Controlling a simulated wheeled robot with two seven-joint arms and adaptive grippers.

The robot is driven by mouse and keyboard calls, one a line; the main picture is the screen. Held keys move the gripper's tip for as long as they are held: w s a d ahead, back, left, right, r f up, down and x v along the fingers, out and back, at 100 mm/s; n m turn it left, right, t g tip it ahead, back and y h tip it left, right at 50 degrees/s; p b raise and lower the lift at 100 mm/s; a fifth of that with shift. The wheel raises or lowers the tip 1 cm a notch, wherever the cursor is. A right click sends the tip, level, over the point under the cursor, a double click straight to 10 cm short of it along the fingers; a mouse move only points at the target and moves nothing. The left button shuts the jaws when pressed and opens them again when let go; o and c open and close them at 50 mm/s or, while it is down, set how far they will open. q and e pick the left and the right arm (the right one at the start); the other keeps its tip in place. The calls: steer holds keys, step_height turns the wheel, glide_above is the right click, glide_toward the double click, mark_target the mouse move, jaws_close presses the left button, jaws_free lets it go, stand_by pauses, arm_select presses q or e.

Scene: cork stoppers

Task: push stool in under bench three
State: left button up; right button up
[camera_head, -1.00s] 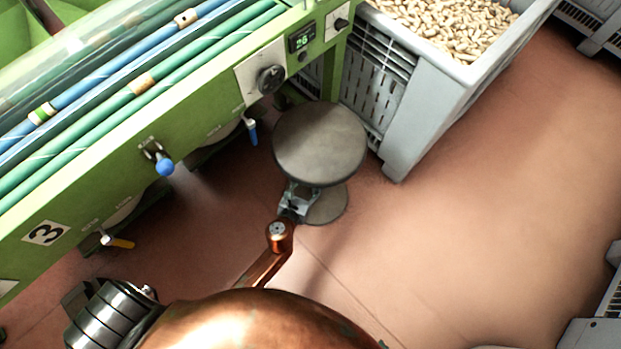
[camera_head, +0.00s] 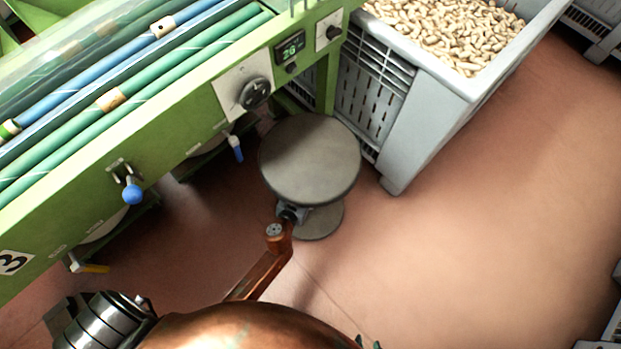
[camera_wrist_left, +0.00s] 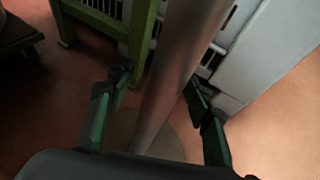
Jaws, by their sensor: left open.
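The round grey-topped stool (camera_head: 310,160) stands beside the green bench marked 3 (camera_head: 130,170), near the bench's right-hand leg. Its seat is outside the bench's front face. My left gripper (camera_wrist_left: 155,105) is open in the left wrist view, with one finger on each side of the stool's metal post (camera_wrist_left: 185,60); contact is unclear. The stool's round base (camera_wrist_left: 165,145) shows below. In the head view, the seat hides most of this gripper at the end of my copper arm. Dark green tips of my right gripper (camera_head: 367,343) barely show at the bottom edge.
A grey crate (camera_head: 420,135) of corks stands close to the right of the stool and the bench leg. Open reddish floor (camera_head: 480,240) lies to the right.

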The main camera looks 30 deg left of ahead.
arm_select(q)
steer(key=shift+d, duration=0.25)
steer(key=shift+c, duration=0.4)
steer(key=shift+w, duration=0.1)
steer(key=shift+c, duration=0.9)
jaws_close()
